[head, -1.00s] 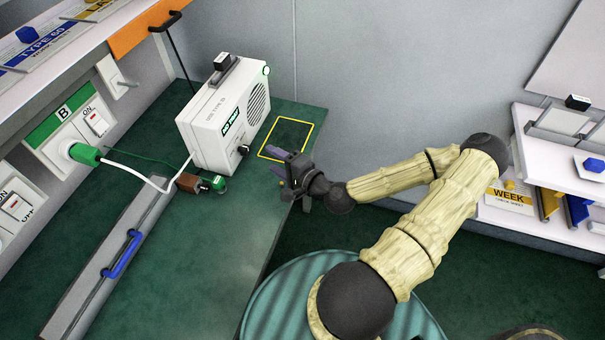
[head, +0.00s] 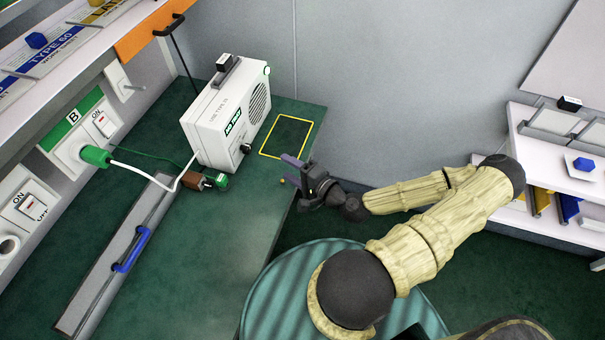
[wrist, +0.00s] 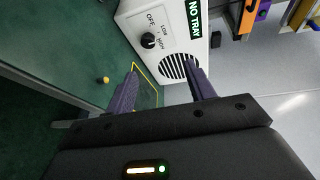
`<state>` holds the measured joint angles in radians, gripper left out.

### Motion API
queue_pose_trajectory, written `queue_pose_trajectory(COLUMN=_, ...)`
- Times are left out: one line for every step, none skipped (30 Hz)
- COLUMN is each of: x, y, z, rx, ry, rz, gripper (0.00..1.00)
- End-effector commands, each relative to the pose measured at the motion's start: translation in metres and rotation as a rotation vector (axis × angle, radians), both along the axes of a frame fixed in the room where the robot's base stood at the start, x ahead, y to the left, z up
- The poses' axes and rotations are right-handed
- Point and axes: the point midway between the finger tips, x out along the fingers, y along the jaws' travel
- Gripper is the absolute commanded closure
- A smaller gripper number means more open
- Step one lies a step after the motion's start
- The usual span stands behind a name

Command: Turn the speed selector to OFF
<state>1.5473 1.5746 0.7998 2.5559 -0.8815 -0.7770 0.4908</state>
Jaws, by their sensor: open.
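The speed selector (wrist: 148,40) is a black round knob on the white unit's face, with OFF, LOW and HIGH printed around it in the wrist view. In the head view the knob (head: 245,148) shows small on the lower front of the white unit (head: 222,120), which carries a green NO TRAY label. I cannot clearly tell which mark the knob points to. My gripper (head: 294,172) is open and empty, to the right of the unit and apart from it. Its two purple fingers (wrist: 165,88) show in the wrist view, with the knob ahead and slightly left.
A yellow-outlined square (head: 287,136) lies on the green bench beside the unit. A small yellow ball (wrist: 104,79) is near the bench edge. A brown and green connector (head: 205,181) lies before the unit. Wall sockets and a blue-handled panel (head: 131,250) are at left.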

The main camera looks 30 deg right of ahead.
Motion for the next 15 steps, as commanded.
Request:
queue_pose_trajectory(x=-0.003, y=-0.001, z=0.002, rx=0.001, ry=0.002, rz=-0.001, gripper=0.46)
queue_pose_trajectory(x=-0.004, y=-0.002, z=0.002, rx=0.001, ry=0.002, rz=-0.001, gripper=0.46)
queue_pose_trajectory(x=-0.007, y=-0.003, z=0.003, rx=0.001, ry=0.000, rz=-0.002, gripper=0.46)
queue_pose_trajectory(x=-0.008, y=-0.003, z=0.003, rx=0.001, ry=0.000, rz=-0.002, gripper=0.46)
queue_pose_trajectory(x=-0.010, y=-0.004, z=0.003, rx=0.001, ry=0.000, rz=-0.002, gripper=0.46)
queue_pose_trajectory(x=-0.012, y=-0.004, z=0.003, rx=0.001, ry=0.002, rz=-0.002, gripper=0.46)
queue_pose_trajectory(x=-0.013, y=-0.005, z=0.002, rx=0.001, ry=0.000, rz=-0.002, gripper=0.46)
queue_pose_trajectory(x=-0.015, y=-0.006, z=0.002, rx=0.001, ry=0.000, rz=-0.001, gripper=0.46)
queue_pose_trajectory(x=-0.017, y=-0.007, z=0.002, rx=0.002, ry=0.001, rz=-0.002, gripper=0.46)
queue_pose_trajectory(x=-0.019, y=-0.008, z=0.003, rx=0.002, ry=0.001, rz=-0.002, gripper=0.46)
queue_pose_trajectory(x=-0.020, y=-0.008, z=0.003, rx=0.002, ry=0.001, rz=-0.002, gripper=0.46)
queue_pose_trajectory(x=-0.022, y=-0.009, z=0.003, rx=0.002, ry=0.000, rz=-0.002, gripper=0.46)
queue_pose_trajectory(x=-0.024, y=-0.010, z=0.003, rx=0.002, ry=0.000, rz=-0.002, gripper=0.46)
queue_pose_trajectory(x=-0.025, y=-0.010, z=0.003, rx=0.002, ry=0.001, rz=-0.003, gripper=0.46)
queue_pose_trajectory(x=-0.027, y=-0.011, z=0.003, rx=0.002, ry=0.001, rz=-0.002, gripper=0.46)
